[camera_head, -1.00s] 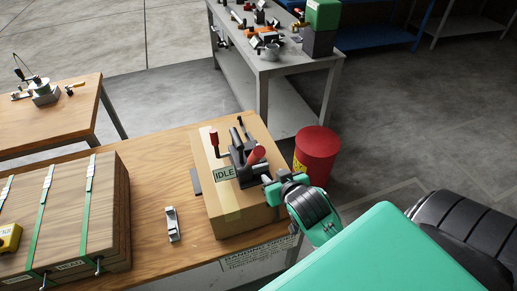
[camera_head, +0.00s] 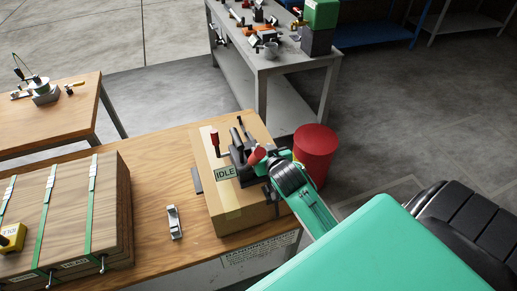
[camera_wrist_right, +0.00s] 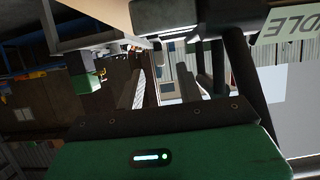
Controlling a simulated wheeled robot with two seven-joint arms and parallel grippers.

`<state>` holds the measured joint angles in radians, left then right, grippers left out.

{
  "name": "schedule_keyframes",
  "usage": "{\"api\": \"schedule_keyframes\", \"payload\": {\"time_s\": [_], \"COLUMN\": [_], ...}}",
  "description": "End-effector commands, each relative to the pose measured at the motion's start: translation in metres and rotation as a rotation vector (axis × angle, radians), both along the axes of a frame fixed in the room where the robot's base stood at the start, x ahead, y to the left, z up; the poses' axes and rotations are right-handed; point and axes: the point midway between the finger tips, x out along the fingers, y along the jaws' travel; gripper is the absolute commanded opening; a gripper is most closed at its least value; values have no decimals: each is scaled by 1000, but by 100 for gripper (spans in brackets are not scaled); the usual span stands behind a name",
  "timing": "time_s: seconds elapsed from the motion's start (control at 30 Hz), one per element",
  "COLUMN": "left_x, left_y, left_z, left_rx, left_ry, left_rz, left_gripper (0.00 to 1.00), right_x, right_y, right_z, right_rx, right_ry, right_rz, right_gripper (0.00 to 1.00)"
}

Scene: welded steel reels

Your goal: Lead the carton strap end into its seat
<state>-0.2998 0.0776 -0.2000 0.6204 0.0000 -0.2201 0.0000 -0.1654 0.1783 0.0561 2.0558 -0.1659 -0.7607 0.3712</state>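The carton (camera_head: 235,214) stands on the wooden bench. A dark strapping tool (camera_head: 240,158) with two red-handled levers sits on top, beside an "IDLE" label (camera_head: 226,173). That label partly shows in the right wrist view (camera_wrist_right: 287,24). My right gripper (camera_head: 268,167) is at the tool's right side, close to the nearer red handle (camera_head: 257,156). Its fingertips are hidden in the head view, and the dark, cluttered wrist view does not settle whether it grips anything. I cannot make out the carton strap end or its seat. My left gripper is not in view.
A strapped wooden crate (camera_head: 72,215) stands left on the bench (camera_head: 160,150). A small metal clip-like tool (camera_head: 174,222) lies between crate and carton. A red bin (camera_head: 317,150) stands right of the carton. A grey table (camera_head: 285,66) with tools is behind.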

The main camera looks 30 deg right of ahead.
Motion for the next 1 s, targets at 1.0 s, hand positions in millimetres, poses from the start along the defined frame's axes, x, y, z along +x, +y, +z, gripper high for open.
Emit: {"api": "schedule_keyframes", "payload": {"time_s": [1.0], "left_x": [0], "left_y": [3], "left_z": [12], "left_rx": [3], "left_ry": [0], "left_rz": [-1], "left_gripper": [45], "right_x": [41], "right_y": [-9], "right_z": [-17], "right_rx": [0], "right_ry": [0], "right_rz": [0], "right_gripper": [0]}}
